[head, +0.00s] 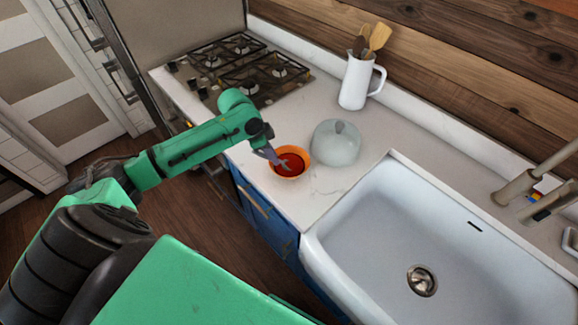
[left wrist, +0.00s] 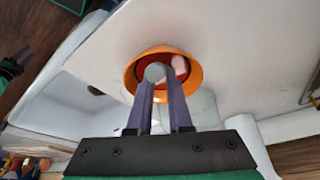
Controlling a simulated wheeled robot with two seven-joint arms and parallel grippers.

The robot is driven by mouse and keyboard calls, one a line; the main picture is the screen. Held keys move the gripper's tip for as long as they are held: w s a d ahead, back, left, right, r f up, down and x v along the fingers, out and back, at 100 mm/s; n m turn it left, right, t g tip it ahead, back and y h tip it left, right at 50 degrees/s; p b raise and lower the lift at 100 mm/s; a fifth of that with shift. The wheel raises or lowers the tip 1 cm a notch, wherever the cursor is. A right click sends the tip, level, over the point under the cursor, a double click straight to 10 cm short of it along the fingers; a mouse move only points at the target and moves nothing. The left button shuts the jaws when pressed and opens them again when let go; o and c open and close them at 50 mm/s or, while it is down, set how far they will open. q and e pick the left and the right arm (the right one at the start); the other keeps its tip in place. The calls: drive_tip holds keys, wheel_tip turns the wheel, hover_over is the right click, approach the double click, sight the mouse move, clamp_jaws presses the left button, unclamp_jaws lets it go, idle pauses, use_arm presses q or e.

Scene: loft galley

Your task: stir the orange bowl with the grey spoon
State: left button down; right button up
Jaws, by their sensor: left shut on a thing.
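The orange bowl (head: 307,165) stands on the pale counter near its front edge, with red contents inside. It also shows in the left wrist view (left wrist: 196,73), beyond my fingers. My left gripper (head: 268,152) is at the bowl's left rim in the head view. Its purple-grey fingers (left wrist: 161,92) are shut on the grey spoon (left wrist: 154,72), whose round grey end shows between the fingertips. In the head view a short grey part of the spoon (head: 283,163) reaches down into the red contents. The spoon's lower end is hard to make out.
A glass dome (head: 335,147) stands close to the right of the bowl. A white jug (head: 355,83) with wooden utensils (head: 378,38) is behind it. A gas hob (head: 240,66) is at the back left. A white sink (head: 385,225) is at the right, with a tap (head: 515,187).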

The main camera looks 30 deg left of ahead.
use_arm(q)
drive_tip(key=shift+w+d, duration=0.1)
drive_tip(key=shift+w, duration=0.05)
drive_tip(key=s+a+r, duration=0.2)
drive_tip(key=r, duration=0.1)
drive_tip(key=s+a+r, duration=0.1)
drive_tip(key=shift+s+a+r, duration=0.1)
drive_tip(key=shift+a+r, duration=0.25)
drive_tip(key=shift+r, duration=0.05)
drive_tip(key=shift+s+a+r, duration=0.2)
drive_tip(key=shift+r, duration=0.25)
idle(0.5)
drive_tip(key=shift+r, duration=2.5)
